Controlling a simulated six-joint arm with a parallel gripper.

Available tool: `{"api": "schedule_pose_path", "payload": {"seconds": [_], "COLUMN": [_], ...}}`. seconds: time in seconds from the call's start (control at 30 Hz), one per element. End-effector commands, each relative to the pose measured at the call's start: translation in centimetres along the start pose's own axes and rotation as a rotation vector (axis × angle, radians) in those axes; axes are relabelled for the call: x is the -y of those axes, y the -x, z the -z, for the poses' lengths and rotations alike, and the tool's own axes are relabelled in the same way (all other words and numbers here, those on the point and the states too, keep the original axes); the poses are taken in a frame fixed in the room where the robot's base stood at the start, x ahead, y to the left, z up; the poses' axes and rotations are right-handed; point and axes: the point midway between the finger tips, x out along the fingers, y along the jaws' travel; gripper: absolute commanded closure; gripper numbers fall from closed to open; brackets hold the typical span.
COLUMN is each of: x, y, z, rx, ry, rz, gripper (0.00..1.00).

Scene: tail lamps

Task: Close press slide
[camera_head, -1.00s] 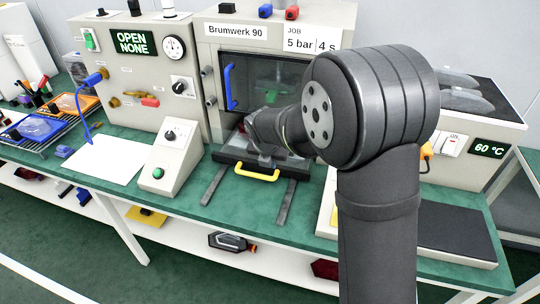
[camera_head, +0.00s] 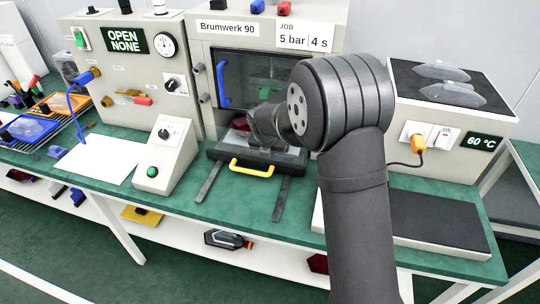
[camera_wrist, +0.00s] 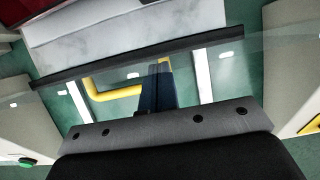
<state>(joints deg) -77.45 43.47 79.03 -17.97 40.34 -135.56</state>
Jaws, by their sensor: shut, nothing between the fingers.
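The press (camera_head: 262,28) is a beige box labelled Brumwerk 90, with a dark window and a blue door handle. Its slide (camera_head: 223,155) is a dark plate with a pale top, low at the press front, and carries a yellow handle (camera_head: 251,172). Bare rails extend in front of it. My gripper's dark fingers (camera_wrist: 157,88) are shut and empty in the wrist view. In the head view my arm hides the fingertips.
A control box with a green button (camera_head: 152,171) stands left of the rails. The display (camera_head: 124,41) reads OPEN NONE. A heated unit (camera_head: 450,110) reading 60 °C stands at right, with a dark plate (camera_head: 440,220) before it. Green bench between the rails is clear.

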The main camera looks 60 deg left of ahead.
Motion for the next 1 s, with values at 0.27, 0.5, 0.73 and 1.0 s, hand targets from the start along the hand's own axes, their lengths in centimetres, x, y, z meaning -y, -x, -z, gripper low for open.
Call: {"api": "schedule_pose_path", "payload": {"seconds": [0.27, 0.5, 0.73, 1.0], "x": [0.0, 0.0, 0.0, 0.0], "y": [-1.1, -1.1, -0.7, 2.5], "z": [-2.7, -2.6, -1.8, 1.0], "rx": [0.002, 0.002, 0.001, 0.006], "ry": [-0.001, -0.001, 0.001, -0.001], "rz": [-0.001, -0.001, -0.002, -0.004], "gripper": [1.0, 1.0, 1.0, 1.0]}}
